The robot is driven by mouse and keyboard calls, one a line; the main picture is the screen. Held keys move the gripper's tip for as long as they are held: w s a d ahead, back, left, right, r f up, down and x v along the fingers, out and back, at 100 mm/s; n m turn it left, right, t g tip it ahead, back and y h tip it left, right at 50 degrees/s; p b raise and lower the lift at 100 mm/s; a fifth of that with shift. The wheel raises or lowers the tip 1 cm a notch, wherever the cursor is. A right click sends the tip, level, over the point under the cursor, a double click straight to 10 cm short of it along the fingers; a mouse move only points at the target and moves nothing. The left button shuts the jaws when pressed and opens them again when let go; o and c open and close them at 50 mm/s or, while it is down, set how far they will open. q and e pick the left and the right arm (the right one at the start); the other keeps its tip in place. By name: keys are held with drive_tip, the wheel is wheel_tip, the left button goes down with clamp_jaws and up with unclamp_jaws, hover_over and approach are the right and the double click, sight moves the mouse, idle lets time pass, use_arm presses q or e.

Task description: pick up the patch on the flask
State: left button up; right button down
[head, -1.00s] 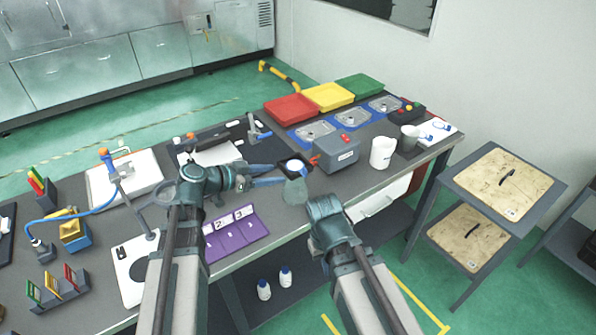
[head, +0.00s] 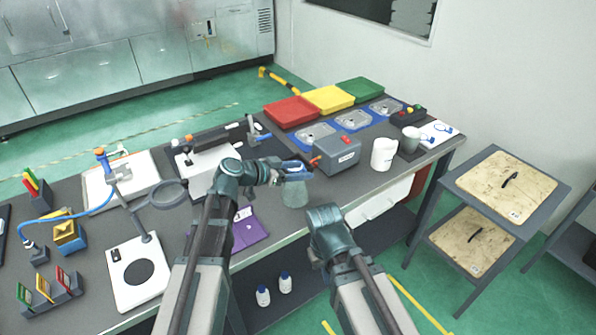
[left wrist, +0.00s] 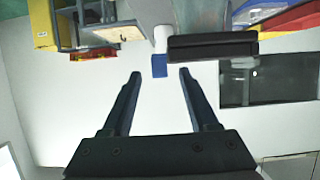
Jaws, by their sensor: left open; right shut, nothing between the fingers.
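The flask (head: 294,192) is a pale greenish glass vessel near the front edge of the bench. It also shows as a translucent shape at the top of the left wrist view (left wrist: 203,15). A dark flat piece (left wrist: 212,46) lies across its end there. I cannot tell whether this piece is the patch. My left gripper (head: 300,170) is beside the top of the flask in the head view and partly covers it. Its two fingers (left wrist: 157,72) are apart with nothing held between them. My right arm is folded low at the front, and its fingers are hidden.
A grey box (head: 337,154) and a white jug (head: 383,154) stand to the right of the flask. Purple panels (head: 250,232) lie to its left, partly behind my arm. A magnifier (head: 168,194) rises farther left. Red (head: 291,112), yellow and green trays line the back.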

use_arm(q)
drive_tip(key=shift+w+d+f, duration=0.2)
drive_tip(key=shift+w+d, duration=0.05)
drive_tip(key=shift+d, duration=0.1)
clamp_jaws()
drive_tip(key=shift+r, duration=0.15)
drive_tip(key=s+d+r+p, duration=0.4)
drive_tip(key=s+d, duration=0.5)
drive_tip(key=d, duration=0.3)
drive_tip(key=shift+s+d+r+p, duration=0.3)
drive_tip(key=shift+d+r+p, duration=0.1)
drive_tip(key=shift+p, duration=0.15)
